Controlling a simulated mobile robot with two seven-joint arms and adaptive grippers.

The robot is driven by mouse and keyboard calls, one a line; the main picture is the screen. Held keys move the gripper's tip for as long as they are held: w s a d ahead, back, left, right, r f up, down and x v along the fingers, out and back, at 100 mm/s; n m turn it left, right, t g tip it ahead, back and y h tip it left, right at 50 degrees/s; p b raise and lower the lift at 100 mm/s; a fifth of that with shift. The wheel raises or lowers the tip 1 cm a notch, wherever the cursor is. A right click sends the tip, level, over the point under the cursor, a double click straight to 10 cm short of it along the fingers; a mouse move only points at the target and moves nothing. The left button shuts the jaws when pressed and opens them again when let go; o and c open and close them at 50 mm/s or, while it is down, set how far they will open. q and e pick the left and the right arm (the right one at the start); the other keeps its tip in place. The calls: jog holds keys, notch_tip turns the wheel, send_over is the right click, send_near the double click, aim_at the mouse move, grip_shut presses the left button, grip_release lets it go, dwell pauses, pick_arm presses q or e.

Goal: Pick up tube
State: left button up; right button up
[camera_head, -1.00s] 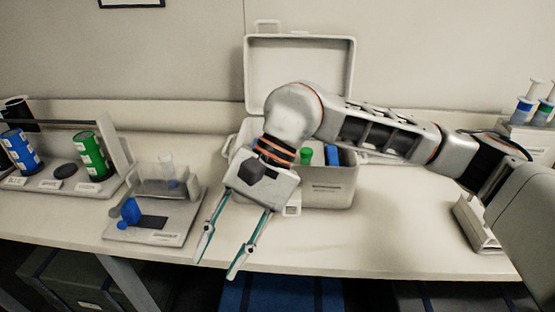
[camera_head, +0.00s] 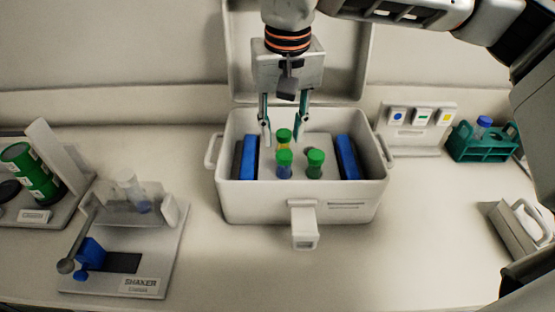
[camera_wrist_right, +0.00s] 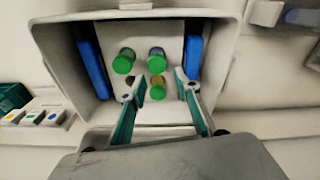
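Three green-capped tubes stand in the open white box: one with a blue body (camera_head: 284,165) at front left, one green (camera_head: 315,163) at front right, and one with a yellow body (camera_head: 284,138) behind. My right gripper (camera_head: 281,138) points down over the back of the box, open and empty, its fingers on either side of the yellow tube's cap in the picture. In the right wrist view its fingertips (camera_wrist_right: 158,86) flank the yellow tube's green cap (camera_wrist_right: 157,92), with no clear contact. The left gripper is not in view.
The white box (camera_head: 300,207) has its lid raised behind and blue packs (camera_head: 347,157) at its sides. A shaker (camera_head: 140,285) holding a clear tube stands at left.

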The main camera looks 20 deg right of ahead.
aim_at(285, 156)
jog(key=shift+f, duration=0.35)
jog(key=shift+s+f, duration=0.35)
jog(key=shift+f, duration=0.8)
notch_tip(285, 156, down, 3)
jog(key=shift+d+f, duration=0.15)
jog(key=shift+w+f, duration=0.2)
jog(key=shift+f, duration=0.4)
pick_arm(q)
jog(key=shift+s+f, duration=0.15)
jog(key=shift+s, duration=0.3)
pick_arm(e)
jog(key=c, duration=0.9)
